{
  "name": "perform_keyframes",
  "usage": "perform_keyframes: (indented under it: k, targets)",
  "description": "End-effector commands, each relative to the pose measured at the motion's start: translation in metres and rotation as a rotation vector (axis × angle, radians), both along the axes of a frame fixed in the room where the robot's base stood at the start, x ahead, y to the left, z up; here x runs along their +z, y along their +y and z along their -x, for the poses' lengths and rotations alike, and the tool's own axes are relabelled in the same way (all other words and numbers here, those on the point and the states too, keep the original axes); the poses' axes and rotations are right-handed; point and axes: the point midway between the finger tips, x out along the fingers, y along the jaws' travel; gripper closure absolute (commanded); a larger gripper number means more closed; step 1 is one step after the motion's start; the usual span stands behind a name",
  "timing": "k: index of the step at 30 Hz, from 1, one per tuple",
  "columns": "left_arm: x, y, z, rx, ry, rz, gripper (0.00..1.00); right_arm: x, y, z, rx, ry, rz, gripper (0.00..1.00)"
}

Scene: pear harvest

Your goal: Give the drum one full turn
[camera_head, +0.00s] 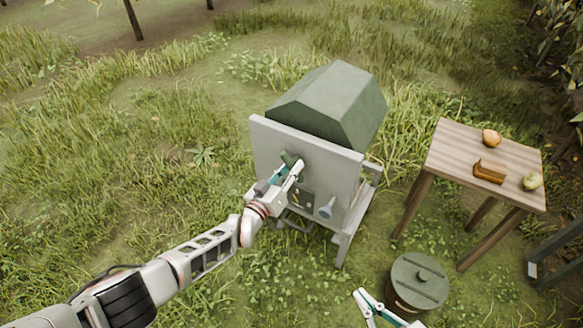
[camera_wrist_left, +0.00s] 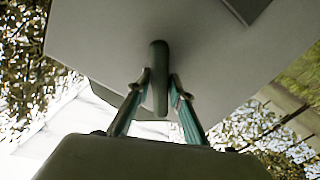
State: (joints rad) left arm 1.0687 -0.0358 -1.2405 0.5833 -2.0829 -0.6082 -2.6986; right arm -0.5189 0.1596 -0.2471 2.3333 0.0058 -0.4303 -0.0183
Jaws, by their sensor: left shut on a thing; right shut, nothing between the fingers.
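The green, many-sided drum (camera_head: 335,105) sits behind a grey upright panel (camera_head: 268,140) on a stand. My left gripper (camera_head: 291,168) is at the front of this panel, shut on a dark green handle. In the left wrist view the handle (camera_wrist_left: 160,60) stands between the two fingers of my left gripper (camera_wrist_left: 160,85), close to the panel (camera_wrist_left: 105,35). The gripper partly hides the handle in the head view. My right gripper (camera_head: 362,297) is low at the bottom edge, shut and empty, beside a lidded green bin.
A wooden table (camera_head: 455,150) stands to the right with an orange-brown fruit (camera_head: 491,138), a brown wooden piece (camera_head: 489,172) and a green pear (camera_head: 532,181). The lidded bin (camera_head: 418,280) stands on the ground before it. A grey knob (camera_head: 327,209) juts from the panel. Grass lies open at left.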

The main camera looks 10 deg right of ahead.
Motion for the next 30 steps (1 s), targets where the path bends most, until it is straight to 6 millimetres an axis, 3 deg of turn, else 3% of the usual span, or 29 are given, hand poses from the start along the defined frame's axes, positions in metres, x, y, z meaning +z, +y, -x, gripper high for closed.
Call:
perform_keyframes:
  k: [13, 21, 30]
  targets:
    - [0.004, -0.002, -0.002, 0.002, -0.080, -0.102, 1.00, 0.005, 0.000, -0.002, 0.001, -0.010, 0.000, 1.00]
    - [0.009, -0.002, -0.003, 0.003, -0.298, -0.402, 1.00, 0.023, 0.000, -0.010, 0.000, -0.039, 0.000, 1.00]
    - [0.005, -0.002, -0.002, 0.008, -0.345, -0.472, 1.00, 0.025, 0.000, -0.011, 0.001, -0.043, 0.000, 1.00]
